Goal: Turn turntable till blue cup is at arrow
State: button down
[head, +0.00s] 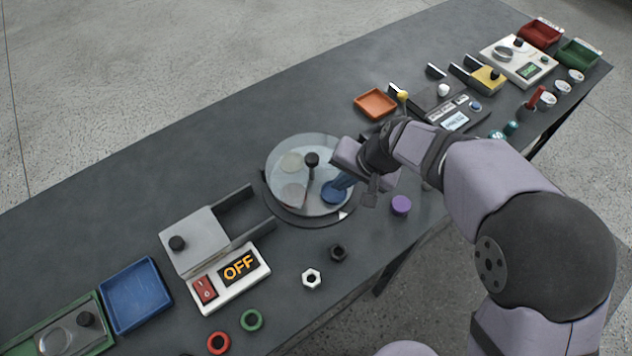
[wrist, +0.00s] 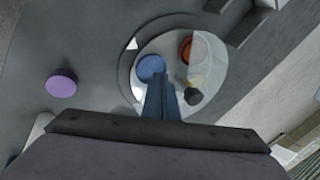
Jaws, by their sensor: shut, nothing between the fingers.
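The turntable (head: 312,140) is a pale round disc on a dark base, mid-table, with a black knob (head: 311,159) standing on it. The blue cup (head: 333,194) is on its near right part; it also shows in the wrist view (wrist: 151,66). The white arrow (head: 343,215) is on the base's near right rim. The cup is close to the arrow but looks slightly off its line. My gripper (head: 341,184) is shut and empty, its fingertips low over the disc right beside the cup; I cannot tell whether they touch. An orange-red cup (wrist: 185,50) shows partly under a clear cover.
A purple cylinder (head: 401,204) stands right of the turntable. A grey fixture with a switch box (head: 230,279) reading OFF is at left, near loose nuts (head: 312,279). An orange tray (head: 375,103) and a device with a screen (head: 455,121) are behind my wrist.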

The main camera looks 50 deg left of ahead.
aim_at(310, 202)
jog(key=shift+w+a+m, duration=0.15)
jog(key=shift+a+m, duration=0.35)
jog(key=shift+m, duration=0.3)
jog(key=r+m, duration=0.1)
jog(key=m, duration=0.3)
jog(key=s+r+m+g+h, duration=0.1)
jog(key=m, duration=0.4)
jog(key=s+r+m+g, duration=0.1)
jog(key=m, duration=0.4)
jog(key=shift+s+d+r, duration=0.1)
jog(key=shift+s+d, duration=0.1)
jog(key=shift+d, duration=0.05)
jog(key=p+x, duration=0.1)
jog(key=x, duration=0.9)
jog(key=shift+d+p, duration=0.15)
jog(key=shift+p, duration=0.2)
jog(key=shift+s, duration=0.1)
